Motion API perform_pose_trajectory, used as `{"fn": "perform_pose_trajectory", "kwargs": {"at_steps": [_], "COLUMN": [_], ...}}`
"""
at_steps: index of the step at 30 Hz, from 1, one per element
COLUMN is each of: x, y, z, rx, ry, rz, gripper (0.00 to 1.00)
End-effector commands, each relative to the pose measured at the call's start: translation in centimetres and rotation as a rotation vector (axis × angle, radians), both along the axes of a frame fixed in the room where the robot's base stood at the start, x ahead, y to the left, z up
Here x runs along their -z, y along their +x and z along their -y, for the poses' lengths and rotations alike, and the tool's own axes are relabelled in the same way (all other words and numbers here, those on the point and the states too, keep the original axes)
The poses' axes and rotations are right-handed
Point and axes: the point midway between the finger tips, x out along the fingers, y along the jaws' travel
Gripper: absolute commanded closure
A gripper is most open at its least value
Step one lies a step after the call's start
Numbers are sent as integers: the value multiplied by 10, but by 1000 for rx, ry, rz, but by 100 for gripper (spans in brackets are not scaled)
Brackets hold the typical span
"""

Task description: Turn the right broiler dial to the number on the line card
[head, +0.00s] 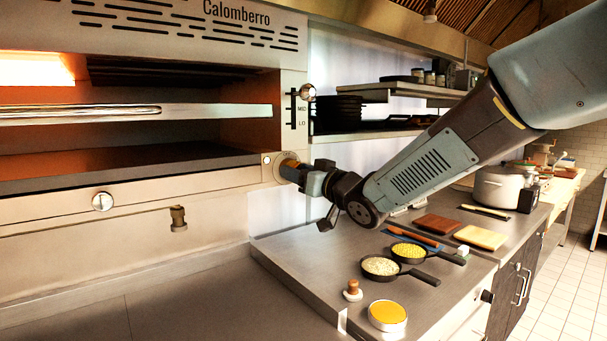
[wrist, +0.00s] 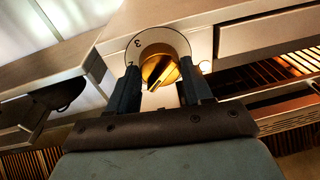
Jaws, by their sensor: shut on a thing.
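The right broiler dial (head: 288,168) sits at the lower right corner of the broiler front in the head view. In the wrist view the dial (wrist: 159,68) is a brass knob with a raised bar, on a white round plate (wrist: 172,40) with black numbers. A 3 shows at the plate's upper left; other marks are partly hidden. My gripper (head: 303,173) reaches the dial from the right. In the wrist view the two fingers of my gripper (wrist: 160,88) are shut on the dial's sides. I cannot make out a line card in either view.
The broiler (head: 150,180) fills the left, with another knob (head: 103,201) and a valve (head: 178,218) on its front. Shelves (head: 400,90) stand behind my arm.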

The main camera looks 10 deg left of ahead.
Motion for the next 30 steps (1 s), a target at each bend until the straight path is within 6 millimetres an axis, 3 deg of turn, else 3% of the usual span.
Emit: {"fn": "perform_pose_trajectory", "kwargs": {"at_steps": [17, 18, 25, 30], "x": [-4, -4, -2, -1], "y": [0, 0, 0, 0], "z": [-1, -1, -1, -1], "rx": [-2, -2, -1, 0], "ry": [25, 25, 22, 21], "rz": [-18, -18, -20, -21], "gripper": [80, 46, 24, 24]}}
